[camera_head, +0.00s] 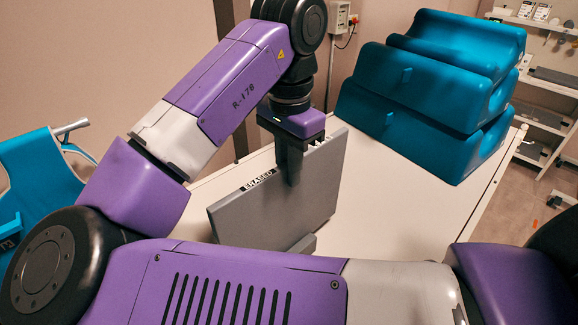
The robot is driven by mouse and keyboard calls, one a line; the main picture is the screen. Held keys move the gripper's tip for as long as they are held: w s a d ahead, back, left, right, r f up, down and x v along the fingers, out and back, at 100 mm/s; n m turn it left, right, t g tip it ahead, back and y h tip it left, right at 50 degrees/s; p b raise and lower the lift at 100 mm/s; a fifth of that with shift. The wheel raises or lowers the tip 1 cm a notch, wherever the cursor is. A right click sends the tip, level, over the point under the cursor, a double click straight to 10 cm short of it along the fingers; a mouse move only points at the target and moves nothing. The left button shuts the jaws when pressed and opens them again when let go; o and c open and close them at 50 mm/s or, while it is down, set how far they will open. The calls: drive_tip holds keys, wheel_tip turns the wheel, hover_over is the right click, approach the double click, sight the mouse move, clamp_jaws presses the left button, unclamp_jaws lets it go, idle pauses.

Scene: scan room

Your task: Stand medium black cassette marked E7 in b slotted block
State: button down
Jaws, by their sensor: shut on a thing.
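A large flat grey cassette (265,215) stands upright on its edge over the white table, with a label reading "ERASED" on its top edge. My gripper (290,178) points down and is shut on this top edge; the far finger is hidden. I see no E7 mark, and the cassette looks grey rather than black here. A small grey piece (303,244) shows at its foot; I cannot tell whether it is part of a slotted block. My arm hides the near part of the table, and no block marked b can be made out.
Stacked blue foam cushions (425,105) fill the back right of the white table (400,215). The tabletop right of the cassette is clear. A blue chair (40,175) stands at the left. Shelves (545,85) and a wall box (339,18) are behind.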

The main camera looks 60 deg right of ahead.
drive_tip(key=shift+f+b, duration=0.35)
drive_tip(key=shift+f, duration=0.4)
drive_tip(key=c, duration=1.3)
unclamp_jaws()
drive_tip(key=shift+c, duration=0.2)
drive_tip(key=shift+r, duration=3.9)
wheel_tip(320, 180, up, 6)
drive_tip(key=p, duration=0.7)
